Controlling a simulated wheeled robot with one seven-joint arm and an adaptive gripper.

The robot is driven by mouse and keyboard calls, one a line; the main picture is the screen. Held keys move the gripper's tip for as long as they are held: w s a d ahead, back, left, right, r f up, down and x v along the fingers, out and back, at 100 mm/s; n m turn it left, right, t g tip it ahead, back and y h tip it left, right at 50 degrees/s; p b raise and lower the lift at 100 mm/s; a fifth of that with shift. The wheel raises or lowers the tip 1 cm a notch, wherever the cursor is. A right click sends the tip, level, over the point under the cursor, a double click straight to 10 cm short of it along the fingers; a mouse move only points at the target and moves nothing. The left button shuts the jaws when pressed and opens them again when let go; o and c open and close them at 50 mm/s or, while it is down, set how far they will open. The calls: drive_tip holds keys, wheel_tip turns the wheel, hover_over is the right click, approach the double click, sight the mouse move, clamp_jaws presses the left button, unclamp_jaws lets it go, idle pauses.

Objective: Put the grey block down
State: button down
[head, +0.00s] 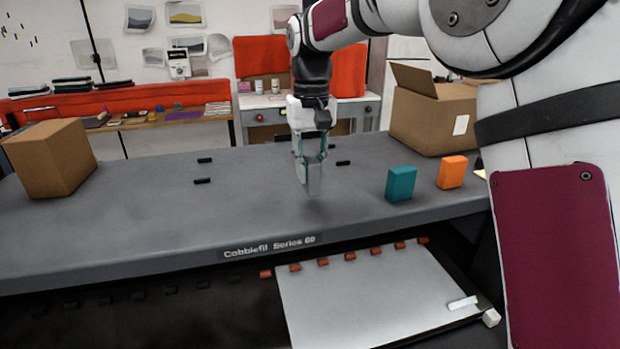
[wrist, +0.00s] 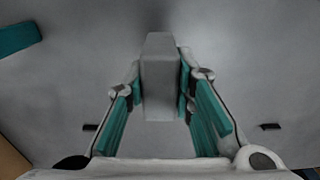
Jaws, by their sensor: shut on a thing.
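The grey block (head: 315,182) is upright between the fingers of my gripper (head: 310,158), over the dark grey tabletop (head: 250,205). In the wrist view the grey block (wrist: 160,80) stands between the teal-padded fingers of my gripper (wrist: 160,100), which are shut on it. Its lower end is near the tabletop; I cannot tell whether it touches.
A teal block (head: 401,184) and an orange block (head: 452,172) stand to the right on the table. Cardboard boxes stand at the left (head: 50,158) and back right (head: 435,115). Small black pieces (head: 202,181) lie on the table. The tabletop left of my gripper is mostly clear.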

sight(311, 181)
drive_tip(key=shift+w+f+p, duration=0.1)
drive_tip(key=shift+f+p, duration=0.5)
drive_tip(key=shift+f, duration=1.2)
drive_tip(key=shift+f, duration=0.15)
drive_tip(key=c, duration=1.4)
unclamp_jaws()
drive_tip(key=shift+o, duration=0.2)
